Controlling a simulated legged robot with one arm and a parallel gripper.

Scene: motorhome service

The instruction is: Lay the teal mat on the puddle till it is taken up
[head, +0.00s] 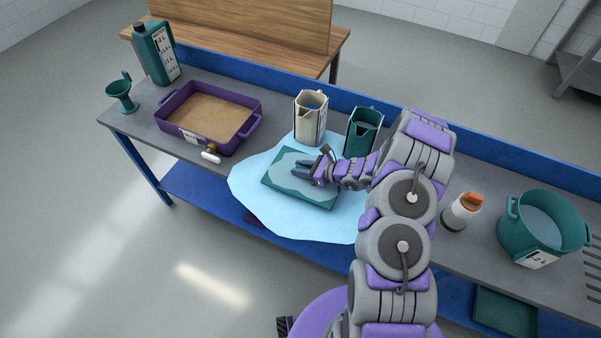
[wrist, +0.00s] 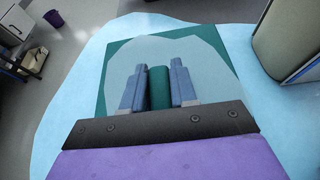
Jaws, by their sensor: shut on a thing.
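The teal mat (head: 304,194) lies flat on the light-blue puddle (head: 258,208) on the grey bench top. A pale, wet-looking patch covers much of the mat's upper face, and puddle still shows around it. My gripper (head: 304,170) reaches in from the right, low over the mat. In the wrist view my gripper (wrist: 158,68) is shut on a raised teal grip (wrist: 159,88) in the middle of the mat (wrist: 116,58). The puddle (wrist: 75,90) shows beyond the mat's edges there. My gripper hides the near part of the mat.
A cream jug (head: 310,118) and a teal jug (head: 363,132) stand close behind the mat. A purple tray (head: 190,137) is to the left, with a small valve-like item (head: 211,155) near it. An orange-capped bottle (head: 461,212) and a teal pot (head: 540,235) stand right.

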